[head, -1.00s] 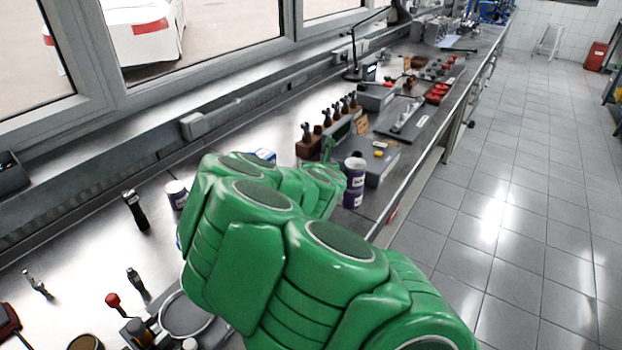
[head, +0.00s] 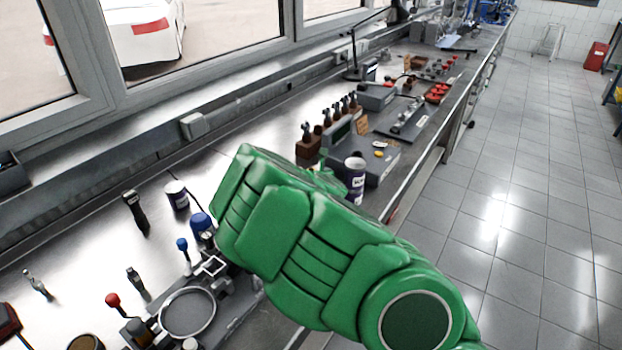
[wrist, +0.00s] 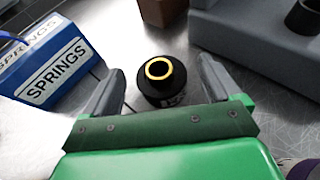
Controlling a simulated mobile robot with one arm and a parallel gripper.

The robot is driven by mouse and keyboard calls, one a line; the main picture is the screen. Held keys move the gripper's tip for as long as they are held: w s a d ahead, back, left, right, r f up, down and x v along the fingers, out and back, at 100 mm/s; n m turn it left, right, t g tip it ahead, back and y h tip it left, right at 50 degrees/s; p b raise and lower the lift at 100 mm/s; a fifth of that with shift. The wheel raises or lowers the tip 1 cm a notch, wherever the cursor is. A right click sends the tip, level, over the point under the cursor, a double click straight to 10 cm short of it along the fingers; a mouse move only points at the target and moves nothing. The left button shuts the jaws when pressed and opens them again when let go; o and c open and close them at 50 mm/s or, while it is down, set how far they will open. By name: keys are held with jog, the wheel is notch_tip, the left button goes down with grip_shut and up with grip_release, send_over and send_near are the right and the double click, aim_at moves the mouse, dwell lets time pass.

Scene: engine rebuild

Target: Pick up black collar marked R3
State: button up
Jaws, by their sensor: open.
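A black collar (wrist: 160,88) with a yellow ring around its top opening stands upright on the metal bench in the wrist view. Part of a white mark shows low on its near side, cut off by my gripper's body, so I cannot read it in full. My gripper (wrist: 158,85) is open, with one grey finger to the left of the collar and one to the right. Neither finger appears to touch it. In the head view my green arm hides the collar and the gripper.
A blue box labelled SPRINGS (wrist: 55,60) stands left of the gripper. A grey block (wrist: 255,45) stands close on the right, and a brown block (wrist: 163,12) is behind the collar. In the head view a labelled purple-and-white can (head: 355,180) stands near the bench's front edge.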

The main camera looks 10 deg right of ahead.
jog(key=shift+x, duration=1.85)
jog(key=shift+a, duration=0.1)
jog(key=c, duration=1.4)
